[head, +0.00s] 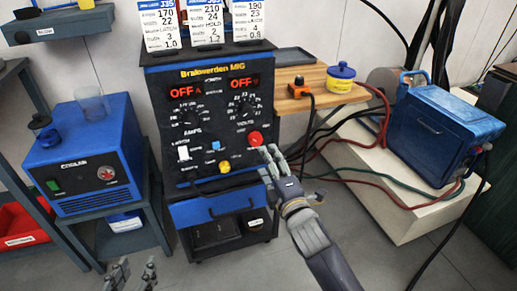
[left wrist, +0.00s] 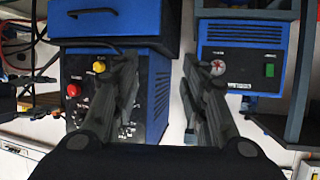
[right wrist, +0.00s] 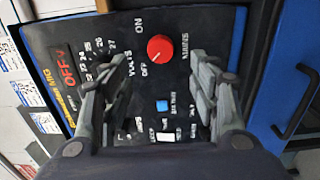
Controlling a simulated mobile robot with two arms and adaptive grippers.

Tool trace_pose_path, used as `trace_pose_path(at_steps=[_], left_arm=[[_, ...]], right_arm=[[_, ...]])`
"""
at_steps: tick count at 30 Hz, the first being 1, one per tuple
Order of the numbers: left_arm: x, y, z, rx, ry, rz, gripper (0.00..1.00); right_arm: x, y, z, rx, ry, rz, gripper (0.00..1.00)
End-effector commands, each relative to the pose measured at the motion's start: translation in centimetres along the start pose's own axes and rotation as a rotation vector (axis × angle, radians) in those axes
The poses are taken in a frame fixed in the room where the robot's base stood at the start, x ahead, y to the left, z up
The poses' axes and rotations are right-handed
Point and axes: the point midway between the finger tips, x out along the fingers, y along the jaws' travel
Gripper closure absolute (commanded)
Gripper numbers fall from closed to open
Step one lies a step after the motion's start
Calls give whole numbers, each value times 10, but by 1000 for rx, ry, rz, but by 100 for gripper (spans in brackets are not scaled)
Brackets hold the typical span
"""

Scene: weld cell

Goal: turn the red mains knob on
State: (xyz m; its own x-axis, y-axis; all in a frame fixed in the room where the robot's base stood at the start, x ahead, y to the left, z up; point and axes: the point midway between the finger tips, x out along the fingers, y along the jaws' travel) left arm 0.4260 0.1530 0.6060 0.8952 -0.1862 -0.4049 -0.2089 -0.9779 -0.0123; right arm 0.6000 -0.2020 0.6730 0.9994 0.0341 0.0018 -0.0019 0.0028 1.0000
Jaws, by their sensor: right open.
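The red mains knob (head: 254,138) is on the lower right of the front panel of the blue and black welder (head: 205,110). In the right wrist view the knob (right wrist: 160,48) is near ON and OFF labels, its pale mark appearing toward OFF. Both displays read OFF. My right gripper (head: 270,158) is open just below and right of the knob in the head view; the knob appears between and beyond its fingers in the right wrist view. My left gripper (head: 138,268) is open and empty at the bottom left. In the left wrist view the knob (left wrist: 73,90) is beyond its left finger.
A blue cooler (head: 88,150) stands left of the welder. A wooden shelf (head: 300,100) with a yellow tub (head: 340,82) is to the right. A blue box (head: 440,135) and several cables lie further right. Floor in front is clear.

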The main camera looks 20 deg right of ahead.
Motion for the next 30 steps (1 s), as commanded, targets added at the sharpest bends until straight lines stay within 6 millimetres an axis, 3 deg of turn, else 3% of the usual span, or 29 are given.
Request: trace_pose_path(at_steps=[6, 15, 21, 30], left_arm=[[4, 6, -40, -1, 205, 12, 60], [-7, 12, -88, -4, 449, 27, 60], [-12, 14, -102, -6, 518, 31, 60], [-13, 14, -103, -6, 526, 31, 60]], right_arm=[[40, -1, 0, 0, 0, 2, 45], [78, -2, 0, 3, 1, -1, 45], [88, -1, 0, 3, 1, -2, 45], [89, -1, 0, 3, 1, -2, 45]])
